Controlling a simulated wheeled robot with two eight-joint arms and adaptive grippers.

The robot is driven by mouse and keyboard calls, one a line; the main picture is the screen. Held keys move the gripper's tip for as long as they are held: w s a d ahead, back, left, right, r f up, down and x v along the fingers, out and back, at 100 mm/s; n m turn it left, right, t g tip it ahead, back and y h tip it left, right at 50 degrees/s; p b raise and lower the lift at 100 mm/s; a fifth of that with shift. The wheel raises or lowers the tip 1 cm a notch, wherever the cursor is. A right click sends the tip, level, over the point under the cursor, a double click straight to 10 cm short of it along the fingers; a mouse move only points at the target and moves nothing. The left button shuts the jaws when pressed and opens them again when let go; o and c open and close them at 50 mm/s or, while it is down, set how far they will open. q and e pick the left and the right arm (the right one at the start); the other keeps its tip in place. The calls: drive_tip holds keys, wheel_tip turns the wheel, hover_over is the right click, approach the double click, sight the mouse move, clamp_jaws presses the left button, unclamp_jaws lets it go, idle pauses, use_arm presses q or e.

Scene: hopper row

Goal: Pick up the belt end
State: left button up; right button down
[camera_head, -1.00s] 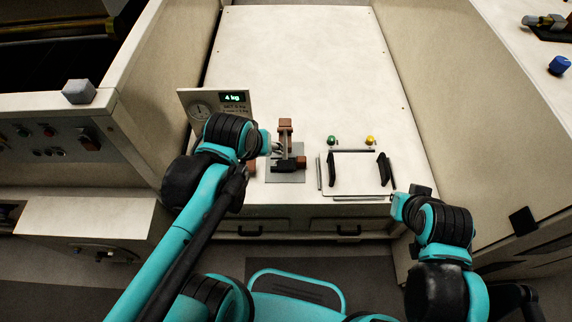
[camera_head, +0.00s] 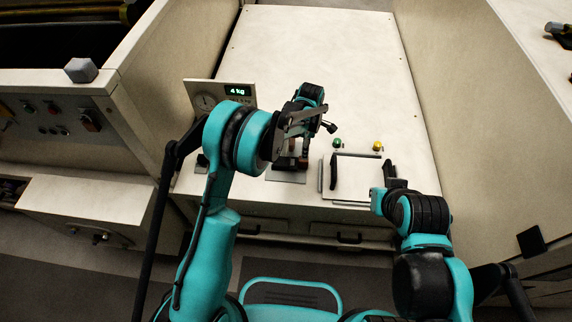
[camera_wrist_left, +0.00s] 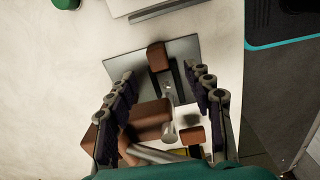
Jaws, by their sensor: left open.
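No belt end can be told for certain. In the left wrist view a large brown piece (camera_wrist_left: 150,122) lies between the fingers, a smaller brown block (camera_wrist_left: 192,137) is to its right, and another brown block (camera_wrist_left: 157,56) is on a grey plate (camera_wrist_left: 185,50). A pale metal post stands among them. My left gripper (camera_wrist_left: 160,76) is open above these pieces, its dark ribbed fingers either side of the large brown piece, with nothing clearly held. In the head view my left arm mostly hides them and the grey plate (camera_head: 287,177). My right gripper (camera_head: 388,182) is near the panel's right side; its jaws are unclear.
A dial and display board (camera_head: 218,93) reading 4 kg stands behind my left arm. A white panel with black uprights (camera_head: 350,179) lies to the right, near green (camera_head: 336,143) and yellow (camera_head: 377,146) knobs. The bench behind is clear. High side walls flank the bench.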

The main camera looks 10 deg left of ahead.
sight(296, 162)
use_arm(q)
drive_tip(key=shift+n, duration=0.4)
wheel_tip(296, 162, down, 4)
drive_tip(key=shift+w+d+f+b, duration=0.1)
drive_tip(key=shift+f+b, duration=0.15)
drive_tip(key=shift+b, duration=0.25)
drive_tip(key=f+b, duration=0.1)
drive_tip(key=f, duration=0.2)
drive_tip(key=f+b, duration=0.1)
drive_tip(key=f, duration=0.1)
drive_tip(key=shift+w+f+b, duration=0.25)
drive_tip(key=shift+w+b, duration=0.05)
drive_tip(key=shift+b, duration=0.05)
drive_tip(key=shift+r, duration=0.1)
clamp_jaws()
